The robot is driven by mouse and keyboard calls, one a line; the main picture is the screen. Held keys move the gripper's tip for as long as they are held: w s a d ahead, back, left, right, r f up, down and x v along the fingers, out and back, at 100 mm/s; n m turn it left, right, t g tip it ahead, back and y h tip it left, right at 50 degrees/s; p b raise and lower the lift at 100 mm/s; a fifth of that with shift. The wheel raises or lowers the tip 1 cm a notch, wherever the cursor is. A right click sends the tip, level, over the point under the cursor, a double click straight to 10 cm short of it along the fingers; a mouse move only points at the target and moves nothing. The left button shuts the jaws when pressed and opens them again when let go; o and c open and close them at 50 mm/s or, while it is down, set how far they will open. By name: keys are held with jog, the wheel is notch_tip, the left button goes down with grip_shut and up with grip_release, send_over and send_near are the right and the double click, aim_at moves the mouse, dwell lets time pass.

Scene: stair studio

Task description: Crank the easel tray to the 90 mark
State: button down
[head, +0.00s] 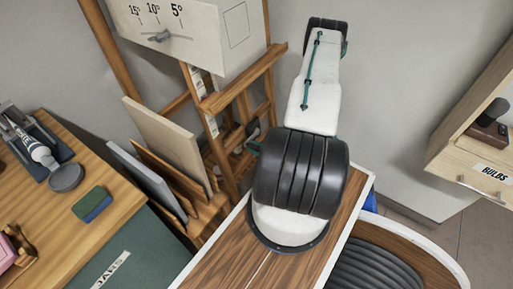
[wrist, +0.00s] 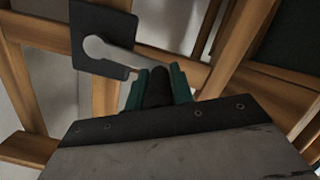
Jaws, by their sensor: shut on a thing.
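The wooden easel (head: 222,150) stands at the centre in the head view. Its tray (head: 245,78) is a wooden ledge with a white panel (head: 215,35) resting above it. A pale strip with marks (head: 210,122) runs down the easel; its numbers are too small to read. In the wrist view the crank has a black plate (wrist: 90,40), a grey arm (wrist: 112,54) and a dark knob (wrist: 158,90). My gripper (wrist: 158,84) has its teal fingers on both sides of the knob and is shut on it. In the head view my arm hides most of the gripper and crank.
Boards (head: 168,140) lean in a rack left of the easel. A wooden desk (head: 110,165) at the left holds a sponge (head: 92,204) and a tube (head: 40,152). A cabinet with a BULBS drawer (head: 480,178) stands at the right. My arm reaches between them.

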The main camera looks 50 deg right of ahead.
jog(key=shift+d+r, duration=0.1)
jog(key=shift+d, duration=0.1)
jog(key=c, duration=1.2)
grip_release()
jog(key=shift+a, duration=0.1)
jog(key=v, duration=0.7)
jog(key=shift+s, duration=0.35)
jog(key=shift+r, duration=0.1)
